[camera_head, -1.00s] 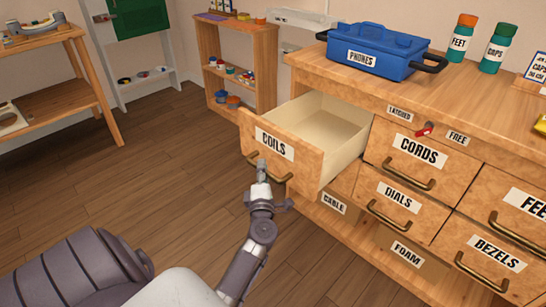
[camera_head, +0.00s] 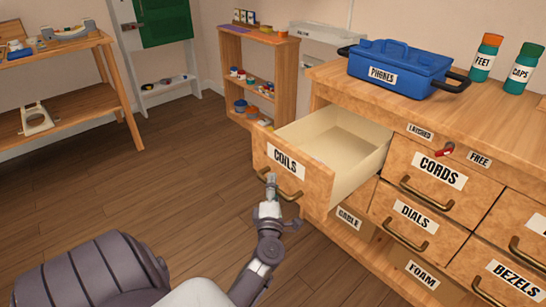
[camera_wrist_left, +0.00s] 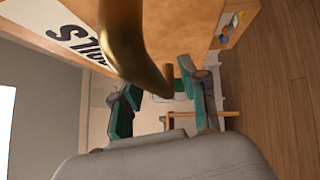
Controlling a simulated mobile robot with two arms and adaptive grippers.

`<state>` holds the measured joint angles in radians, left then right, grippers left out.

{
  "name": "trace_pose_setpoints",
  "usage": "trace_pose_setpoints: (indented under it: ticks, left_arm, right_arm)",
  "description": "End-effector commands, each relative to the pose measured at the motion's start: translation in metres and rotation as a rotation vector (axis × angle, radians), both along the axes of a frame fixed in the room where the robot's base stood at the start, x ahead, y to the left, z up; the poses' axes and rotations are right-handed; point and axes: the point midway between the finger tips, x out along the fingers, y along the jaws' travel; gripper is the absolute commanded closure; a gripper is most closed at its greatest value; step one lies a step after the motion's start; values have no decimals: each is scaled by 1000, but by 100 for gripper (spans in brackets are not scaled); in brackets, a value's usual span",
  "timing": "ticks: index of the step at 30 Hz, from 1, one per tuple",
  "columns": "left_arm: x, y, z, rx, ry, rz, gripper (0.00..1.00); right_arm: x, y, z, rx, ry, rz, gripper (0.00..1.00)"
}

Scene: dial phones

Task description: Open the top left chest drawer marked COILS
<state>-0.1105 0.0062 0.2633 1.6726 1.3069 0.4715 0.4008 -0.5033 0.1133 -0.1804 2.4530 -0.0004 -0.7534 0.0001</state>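The top left chest drawer marked COILS (camera_head: 286,161) stands pulled well out of the chest, and its pale inside (camera_head: 340,140) shows empty. Its brass handle (camera_head: 289,194) is on the drawer front below the label. My left gripper (camera_head: 271,184) is at the left part of this handle. In the left wrist view, the two fingers of my left gripper (camera_wrist_left: 163,100) are spread apart, with the brass handle (camera_wrist_left: 135,45) running in toward the gap between them. Whether they touch it is unclear. My right gripper is not in view.
A blue PHONES box (camera_head: 400,68) and bottles marked FEET (camera_head: 486,58) and CAPS (camera_head: 523,68) stand on the chest top (camera_head: 450,112). A red latch (camera_head: 445,150) sits between LATCHED and FREE labels. The floor (camera_head: 190,180) left of the drawer is clear.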

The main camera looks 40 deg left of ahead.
Motion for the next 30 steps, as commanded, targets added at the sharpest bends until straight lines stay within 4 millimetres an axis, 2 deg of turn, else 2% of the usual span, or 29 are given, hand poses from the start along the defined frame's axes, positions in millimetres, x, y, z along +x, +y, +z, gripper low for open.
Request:
trace_pose_setpoints:
  ticks: [8,11,21,24,30]
  left_arm:
    - [-5,-3,0,0,-1,1,57]
    - [-15,-12,-3,-1,1,2,57]
    - [-68,-59,-13,0,4,-1,57]
    - [-79,-68,-14,-1,2,1,57]
    - [-89,-77,-15,0,-1,1,57]
  right_arm:
    - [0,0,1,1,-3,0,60]
    - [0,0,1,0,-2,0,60]
    - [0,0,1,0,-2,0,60]
    - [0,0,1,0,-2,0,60]
    - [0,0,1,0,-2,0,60]
